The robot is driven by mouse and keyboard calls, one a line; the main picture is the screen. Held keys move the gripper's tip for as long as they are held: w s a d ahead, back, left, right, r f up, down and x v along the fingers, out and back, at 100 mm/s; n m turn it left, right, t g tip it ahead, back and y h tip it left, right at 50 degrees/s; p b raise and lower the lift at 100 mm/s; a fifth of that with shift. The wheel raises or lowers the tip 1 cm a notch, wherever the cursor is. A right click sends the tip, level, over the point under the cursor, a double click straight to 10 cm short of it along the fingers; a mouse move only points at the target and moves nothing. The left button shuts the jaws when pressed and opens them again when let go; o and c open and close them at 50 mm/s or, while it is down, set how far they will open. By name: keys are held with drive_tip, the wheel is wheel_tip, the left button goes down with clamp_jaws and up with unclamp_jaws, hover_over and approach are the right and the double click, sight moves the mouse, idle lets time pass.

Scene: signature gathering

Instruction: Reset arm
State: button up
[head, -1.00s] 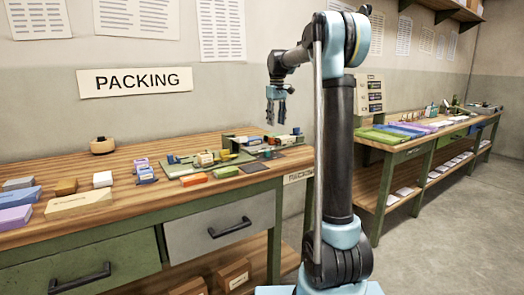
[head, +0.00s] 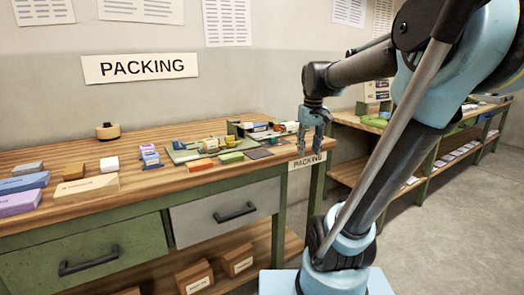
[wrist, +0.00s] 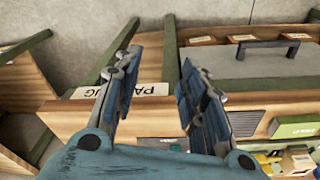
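My gripper (head: 316,130) hangs fingers-down at the right end of the packing table (head: 215,185) in the head view. In the wrist view my gripper (wrist: 160,90) shows its two blue-grey fingers spread apart with nothing between them. The table's edge and its "PACKING" label (wrist: 150,90) show beyond the fingers. My arm reaches up on the right of the head view and bends over toward the table.
The table carries a green board (head: 185,152), an orange block (head: 201,165), a green block (head: 231,158), purple boxes (head: 20,203) and a tape roll (head: 108,131). A second table (head: 345,120) stands behind my arm. The floor at right is clear.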

drive_tip(key=s+d+f+m, duration=0.2)
drive_tip(key=s+f, duration=1.4)
drive_tip(key=f, duration=0.1)
drive_tip(key=shift+s+d+f+t, duration=0.15)
drive_tip(key=shift+s+f+t, duration=0.05)
drive_tip(key=shift+s+t, duration=0.2)
drive_tip(key=shift+w+f, duration=0.2)
drive_tip(key=shift+w, duration=0.3)
